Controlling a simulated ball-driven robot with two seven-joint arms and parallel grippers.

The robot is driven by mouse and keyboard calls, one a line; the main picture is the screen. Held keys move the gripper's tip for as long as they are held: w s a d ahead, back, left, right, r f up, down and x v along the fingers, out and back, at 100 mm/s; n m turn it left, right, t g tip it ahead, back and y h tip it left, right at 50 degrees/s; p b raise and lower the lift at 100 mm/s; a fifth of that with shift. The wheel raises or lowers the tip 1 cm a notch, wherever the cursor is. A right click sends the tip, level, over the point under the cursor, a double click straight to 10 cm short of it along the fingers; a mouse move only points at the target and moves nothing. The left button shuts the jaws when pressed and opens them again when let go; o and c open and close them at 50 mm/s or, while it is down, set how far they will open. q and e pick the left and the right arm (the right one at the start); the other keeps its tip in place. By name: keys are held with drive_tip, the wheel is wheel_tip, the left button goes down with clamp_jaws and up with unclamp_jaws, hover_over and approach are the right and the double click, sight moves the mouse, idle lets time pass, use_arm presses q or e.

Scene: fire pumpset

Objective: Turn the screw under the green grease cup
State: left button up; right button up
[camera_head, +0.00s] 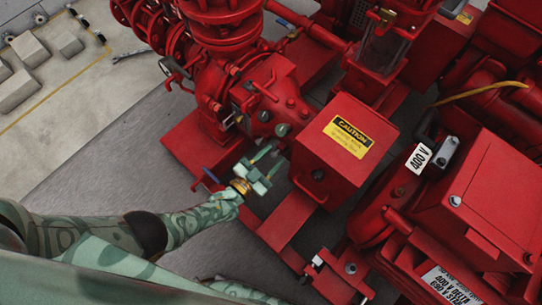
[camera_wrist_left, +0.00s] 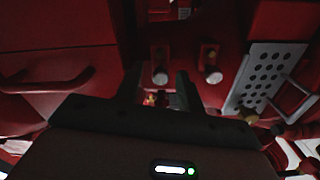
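My left gripper (camera_head: 269,162) reaches in from the left, just in front of the red pump housing (camera_head: 285,103). Its two fingers are apart, with a visible gap between them in the left wrist view (camera_wrist_left: 158,88). Two small grey-green round caps, one nearer (camera_head: 283,130) and one farther (camera_head: 264,116), sit on the housing beyond the fingertips. I cannot tell for sure which is the grease cup. The left wrist view shows two pale-ended red fittings (camera_wrist_left: 160,75) ahead of the fingers and a small brass-coloured part (camera_wrist_left: 152,99) between them. The screw is not clearly visible. My right gripper is not in view.
A red box with a yellow caution label (camera_head: 348,135) stands close to the right of my left gripper. Red pipework (camera_head: 222,30) rises behind it. A perforated grey plate (camera_wrist_left: 265,78) is at the right in the wrist view. Grey floor (camera_head: 110,140) is clear at the left.

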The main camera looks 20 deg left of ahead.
use_arm(q)
clamp_jaws()
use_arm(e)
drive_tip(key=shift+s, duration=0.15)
